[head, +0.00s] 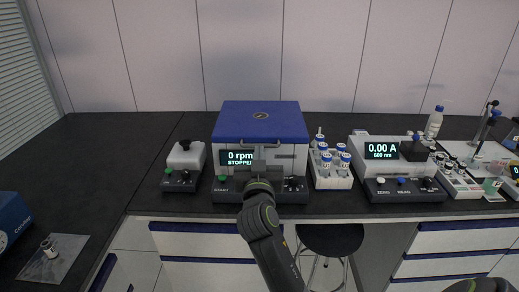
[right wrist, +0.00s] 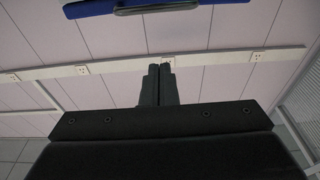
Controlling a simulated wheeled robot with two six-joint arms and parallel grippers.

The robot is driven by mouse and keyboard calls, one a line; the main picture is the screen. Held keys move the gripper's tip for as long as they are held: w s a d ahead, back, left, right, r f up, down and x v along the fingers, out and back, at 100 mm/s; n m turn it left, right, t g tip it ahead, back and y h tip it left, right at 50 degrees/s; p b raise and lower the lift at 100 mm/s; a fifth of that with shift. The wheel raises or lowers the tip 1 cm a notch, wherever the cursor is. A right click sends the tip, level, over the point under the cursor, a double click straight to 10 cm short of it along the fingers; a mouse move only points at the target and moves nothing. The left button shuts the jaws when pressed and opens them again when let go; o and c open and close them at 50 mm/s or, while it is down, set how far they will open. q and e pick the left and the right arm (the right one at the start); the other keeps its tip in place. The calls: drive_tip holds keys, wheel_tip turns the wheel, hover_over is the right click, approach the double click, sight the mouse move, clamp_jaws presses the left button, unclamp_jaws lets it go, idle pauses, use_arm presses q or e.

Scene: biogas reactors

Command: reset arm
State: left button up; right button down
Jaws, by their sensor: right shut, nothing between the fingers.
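My right arm reaches up from the bottom middle of the head view. Its gripper (head: 259,163) is in front of the centrifuge (head: 261,120), a white box with a blue lid and a display reading "0 rpm STOPPED". The gripper hides part of the centrifuge's front; whether it touches is not clear. In the right wrist view the two dark fingers (right wrist: 158,86) are together with nothing between them. The blue lid edge with its grey handle (right wrist: 157,8) shows at the top of that view. My left gripper is not in view.
A small white device (head: 186,155) stands left of the centrifuge. A white rack of blue-capped bottles (head: 331,181) and a photometer (head: 368,168) reading "0.00 A" stand to the right. A stool (head: 331,238) is below the bench.

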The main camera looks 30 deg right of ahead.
drive_tip(key=s+d+f+n+g+y, duration=0.3)
drive_tip(key=s+f+g, duration=0.5)
drive_tip(key=s+f, duration=1)
drive_tip(key=s+a+f+n+g+y, duration=0.1)
drive_tip(key=s+a+f+g+y, duration=0.15)
drive_tip(key=s+f, duration=0.45)
drive_tip(key=s+a+f+n+g+y, duration=0.1)
drive_tip(key=s+f+n+g+y, duration=0.15)
drive_tip(key=s, duration=0.85)
wheel_tip(320, 180, down, 24)
drive_tip(key=d+f+m+g, duration=0.1)
drive_tip(key=d+g, duration=0.1)
drive_tip(key=s+a+f+g+y, duration=0.1)
drive_tip(key=s+f, duration=1.3)
drive_tip(key=f, duration=0.2)
drive_tip(key=shift+s+f, duration=0.15)
drive_tip(key=shift+s, duration=0.1)
